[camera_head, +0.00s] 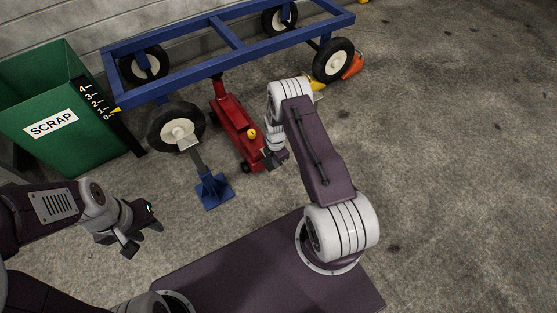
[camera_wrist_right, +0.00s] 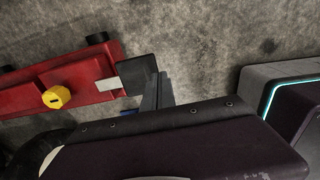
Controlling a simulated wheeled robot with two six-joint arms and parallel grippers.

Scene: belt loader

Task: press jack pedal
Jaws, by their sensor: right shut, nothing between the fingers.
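The red jack (camera_head: 235,124) stands on the floor with its far end under the blue cart frame; a yellow knob sits on top. It also shows in the right wrist view (camera_wrist_right: 75,82). There a pale plate (camera_wrist_right: 108,86) sticks out from its near end and meets a dark block; I cannot tell whether that block is the pedal or a fingertip. My right gripper (camera_head: 275,160) is shut and empty, close beside the jack's near end; contact cannot be told. My left gripper (camera_head: 143,238) is open and empty above the floor at lower left.
The blue cart (camera_head: 228,50) stands along the wall. A green scrap bin (camera_head: 45,100) is far left. Orange and yellow chocks (camera_head: 353,66) lie by the right wheel. The floor at right is clear.

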